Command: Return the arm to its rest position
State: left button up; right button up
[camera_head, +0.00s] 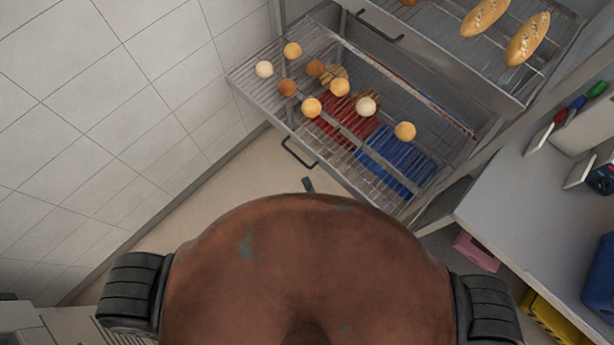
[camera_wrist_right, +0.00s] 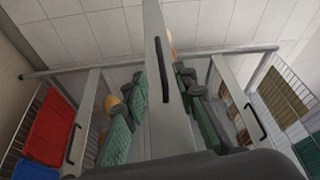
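My right gripper (camera_wrist_right: 161,76) shows in the right wrist view. Its two green-padded fingers stand apart, one on each side of a grey rail with a black handle. No held object shows between them; whether they touch the rail I cannot tell. In the head view a small dark piece (camera_head: 308,184) peeks out beyond my brown, rounded body; I cannot tell whether it is part of the gripper. My body hides most of both arms. My left gripper does not show.
A wire shelf (camera_head: 262,97) with several round rolls is pulled out near the tiled wall, above red (camera_head: 345,116) and blue (camera_head: 398,160) items. Long loaves (camera_head: 527,38) lie on a higher shelf. A grey counter (camera_head: 520,195) stands right. Floor at left is clear.

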jog(key=shift+f, duration=0.1)
dwell(0.4)
jog(key=s+d+f+n+g+h, duration=0.25)
jog(key=d+f, duration=0.35)
jog(key=f, duration=0.5)
jog(key=s+d+f+n+g+h, duration=0.1)
jog(key=s+d+f+n+g, duration=0.15)
jog(key=d+f, duration=0.6)
jog(key=s+d+f+n+g+h, duration=0.1)
jog(key=s+d+f+n+g, duration=0.2)
jog(key=f, duration=1.1)
jog(key=s+d+f+n+g+h, duration=0.1)
jog(key=s+d+f+g, duration=0.1)
jog(key=s+d+f, duration=0.3)
jog(key=s+d+f+n+g+h, duration=0.1)
jog(key=s+d+f+g+h, duration=0.1)
jog(key=s+d, duration=0.5)
jog(key=s+d+f+n+g+h, duration=0.1)
jog(key=s+d+f+g, duration=0.3)
jog(key=s, duration=0.9)
notch_tip(320, 180, down, 4)
jog(key=shift+s+d+r+n, duration=0.25)
jog(key=shift+d+n, duration=0.25)
jog(key=shift+d, duration=0.65)
